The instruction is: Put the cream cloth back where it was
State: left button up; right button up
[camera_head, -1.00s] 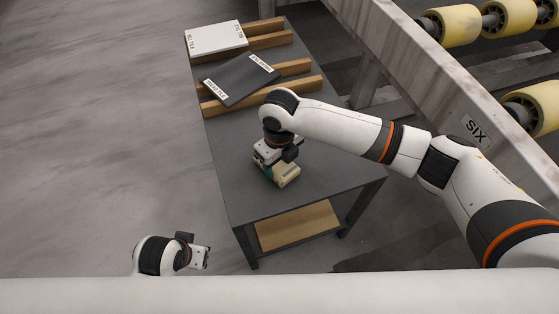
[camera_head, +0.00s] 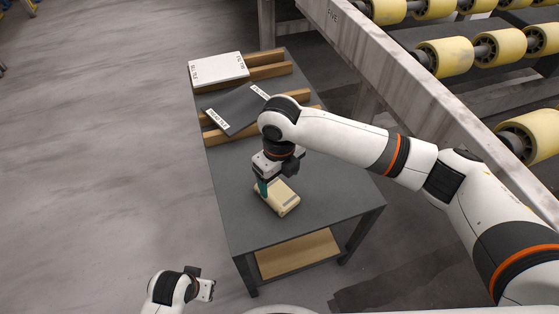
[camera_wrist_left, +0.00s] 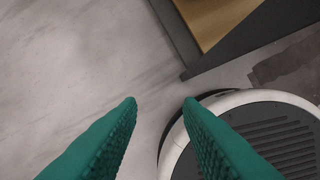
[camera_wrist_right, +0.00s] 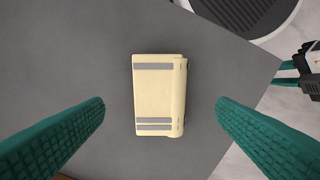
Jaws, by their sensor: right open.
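The folded cream cloth (camera_head: 278,199), with grey stripes, lies flat on the dark grey table (camera_head: 318,205) near its front end. In the right wrist view the cloth (camera_wrist_right: 158,95) lies between and beyond the open green fingers, apart from both. My right gripper (camera_head: 264,188) is open and empty above the cloth's upper left side, pointing down. My left gripper (camera_head: 209,289) is off the table at the lower left. In the left wrist view its green fingers (camera_wrist_left: 161,103) are apart with nothing between them.
A white labelled slab (camera_head: 218,68) and a dark labelled slab (camera_head: 236,109) rest on wooden bars (camera_head: 268,72) at the table's far end. A wooden lower shelf (camera_head: 298,254) shows beneath. A roller conveyor (camera_head: 445,58) runs along the right. Floor at left is clear.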

aim_at(280, 194)
pick_arm(q)
jog(key=f, duration=0.4)
jog(key=shift+s+p, duration=0.4)
pick_arm(e)
notch_tip(280, 194, up, 6)
jog(key=shift+f, duration=0.2)
